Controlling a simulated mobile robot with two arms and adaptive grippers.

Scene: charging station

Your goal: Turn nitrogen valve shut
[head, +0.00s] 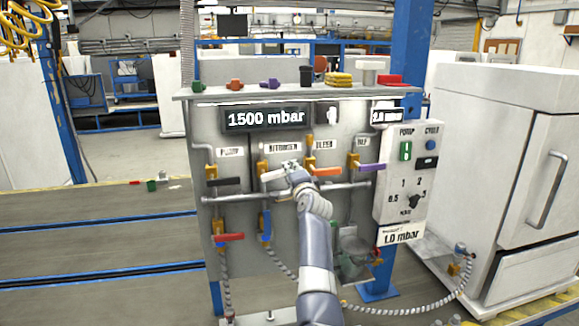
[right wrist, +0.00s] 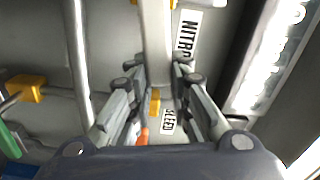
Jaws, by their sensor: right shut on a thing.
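The nitrogen valve is on the upright grey panel (head: 285,225) in the head view, under the NITROGEN label (head: 283,147). Its white lever (head: 271,176) lies near horizontal, tilting slightly up to the right. My right gripper (head: 291,167) is at the right end of this lever. In the right wrist view the white lever (right wrist: 156,35) runs between the two fingers of the right gripper (right wrist: 158,72), which is shut on it. The fingers and hand hide part of the lever in the head view. My left gripper is not in view.
A black-handled valve (head: 223,182) is to the left, an orange lever (head: 325,171) close right, a purple lever (head: 371,167) farther right. A horizontal pipe (head: 235,197) runs below. A display (head: 266,118) reads 1500 mbar.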

